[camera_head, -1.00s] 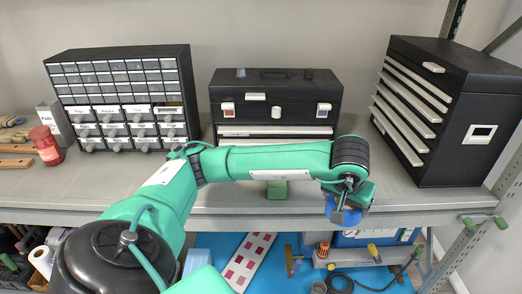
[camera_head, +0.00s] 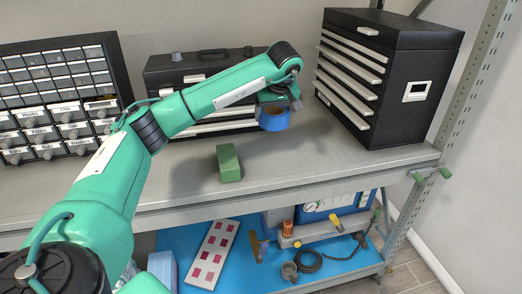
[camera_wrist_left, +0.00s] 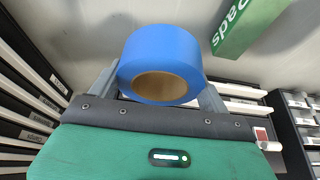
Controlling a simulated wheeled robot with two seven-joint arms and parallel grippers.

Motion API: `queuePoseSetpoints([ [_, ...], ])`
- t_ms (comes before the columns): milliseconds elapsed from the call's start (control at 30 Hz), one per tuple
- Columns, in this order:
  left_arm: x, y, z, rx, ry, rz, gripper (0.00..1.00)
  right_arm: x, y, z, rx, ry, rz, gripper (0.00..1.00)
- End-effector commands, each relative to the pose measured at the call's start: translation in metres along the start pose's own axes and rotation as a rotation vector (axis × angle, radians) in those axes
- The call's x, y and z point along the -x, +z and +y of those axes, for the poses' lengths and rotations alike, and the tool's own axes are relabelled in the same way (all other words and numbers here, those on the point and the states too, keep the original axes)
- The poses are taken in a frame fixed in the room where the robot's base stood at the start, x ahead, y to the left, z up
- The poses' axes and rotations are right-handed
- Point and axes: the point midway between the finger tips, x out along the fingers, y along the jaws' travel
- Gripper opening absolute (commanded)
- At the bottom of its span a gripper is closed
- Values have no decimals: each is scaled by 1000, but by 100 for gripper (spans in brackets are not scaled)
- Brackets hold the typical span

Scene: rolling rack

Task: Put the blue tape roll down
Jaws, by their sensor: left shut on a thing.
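The blue tape roll (camera_head: 274,119) is in my left gripper (camera_head: 280,103), above the grey upper shelf (camera_head: 330,160) between the wide black toolbox and the tall black drawer chest. The left wrist view shows the blue tape roll (camera_wrist_left: 162,62) between the two grey fingers of my left gripper (camera_wrist_left: 160,80), with its brown core facing the camera. The gripper is shut on the roll. Whether the roll touches the shelf I cannot tell for certain. My right gripper is not in view.
A green box (camera_head: 229,163) stands on the shelf left of the roll; it also shows in the wrist view (camera_wrist_left: 245,25). The tall drawer chest (camera_head: 385,75) is at the right, the toolbox (camera_head: 205,65) behind my arm. The shelf's front right is clear.

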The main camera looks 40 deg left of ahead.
Motion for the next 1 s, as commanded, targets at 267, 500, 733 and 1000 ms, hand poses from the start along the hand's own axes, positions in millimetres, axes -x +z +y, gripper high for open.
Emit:
queuePoseSetpoints([
  [267, -64, 28, 0, -2, -2, -3, 54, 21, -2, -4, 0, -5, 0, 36],
  [500, -93, 39, 0, -1, 1, -1, 54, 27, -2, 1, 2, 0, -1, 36],
  [733, -114, 48, 0, -2, -1, -2, 54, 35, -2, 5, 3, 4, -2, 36],
  [1000, -134, 56, 1, 0, 3, 1, 54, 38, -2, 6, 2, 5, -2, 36],
])
